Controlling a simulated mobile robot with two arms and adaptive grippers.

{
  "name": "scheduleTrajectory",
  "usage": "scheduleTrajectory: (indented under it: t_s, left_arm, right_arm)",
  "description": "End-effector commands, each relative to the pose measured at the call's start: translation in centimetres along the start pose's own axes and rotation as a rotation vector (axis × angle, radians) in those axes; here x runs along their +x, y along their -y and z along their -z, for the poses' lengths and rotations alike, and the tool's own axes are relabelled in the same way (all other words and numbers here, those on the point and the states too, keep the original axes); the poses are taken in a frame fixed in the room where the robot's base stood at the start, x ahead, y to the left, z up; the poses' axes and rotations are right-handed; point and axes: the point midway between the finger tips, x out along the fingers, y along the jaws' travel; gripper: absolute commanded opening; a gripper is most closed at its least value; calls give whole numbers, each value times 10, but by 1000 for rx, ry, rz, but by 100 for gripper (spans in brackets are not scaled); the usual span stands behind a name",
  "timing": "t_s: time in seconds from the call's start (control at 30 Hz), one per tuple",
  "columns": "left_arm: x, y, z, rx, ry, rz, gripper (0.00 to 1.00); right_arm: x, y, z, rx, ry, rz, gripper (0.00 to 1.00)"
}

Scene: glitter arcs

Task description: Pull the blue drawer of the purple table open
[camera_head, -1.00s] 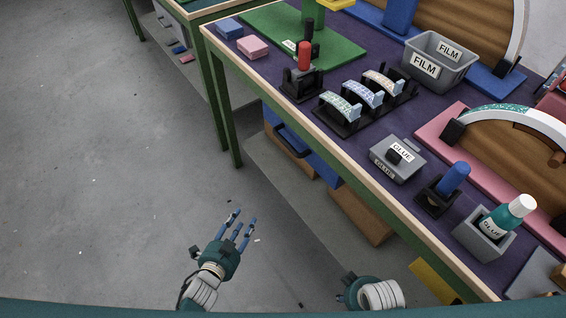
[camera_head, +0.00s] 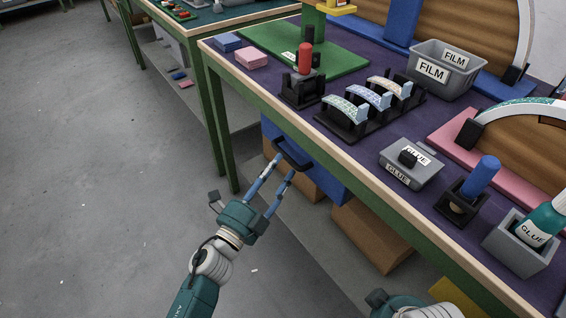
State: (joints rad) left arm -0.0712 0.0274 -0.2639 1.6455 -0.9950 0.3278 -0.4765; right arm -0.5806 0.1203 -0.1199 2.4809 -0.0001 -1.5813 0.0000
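The purple table (camera_head: 352,143) has a wood-edged top and green legs. Below its front edge is the blue drawer (camera_head: 328,181), with a dark loop handle (camera_head: 291,157) on its front. The table edge hides the drawer's upper part, and I see no clear gap at its front. My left gripper (camera_head: 284,165) is at the handle, its two blue fingers apart with their tips at or against the handle's lower side. Its thumb side is spread away to the left. I cannot tell whether the fingers touch the handle. My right gripper (camera_head: 378,299) shows only partly at the bottom edge.
Brown boxes (camera_head: 372,236) stand under the table beside the drawer. The tabletop holds a grey glue box (camera_head: 411,168), arc holders (camera_head: 368,110) and a film bin (camera_head: 440,72). Open grey floor (camera_head: 90,180) lies to the left.

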Motion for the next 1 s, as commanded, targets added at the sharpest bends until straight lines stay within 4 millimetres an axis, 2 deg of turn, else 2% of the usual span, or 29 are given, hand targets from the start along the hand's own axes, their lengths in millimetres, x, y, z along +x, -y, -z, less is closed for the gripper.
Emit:
scheduleTrajectory:
  t_s: [0.03, 0.2, 0.57, 0.77, 1.0]
  left_arm:
    - [9, 1, 1, 0, -1, 2, 39]
    - [26, 0, 0, -2, 1, 0, 39]
    - [32, -1, 0, -2, 1, -1, 39]
    - [31, -1, 0, -2, 1, -1, 1]
    - [31, -1, 0, -2, 1, -1, 0]
  right_arm:
    - [1, 0, 0, 0, 0, 0, 40]
    - [2, 0, 0, 0, 0, 0, 40]
    - [2, 0, -1, 0, 0, 0, 40]
    - [2, 0, -1, 0, 0, 0, 40]
    - [2, 0, -1, 0, 0, 0, 40]
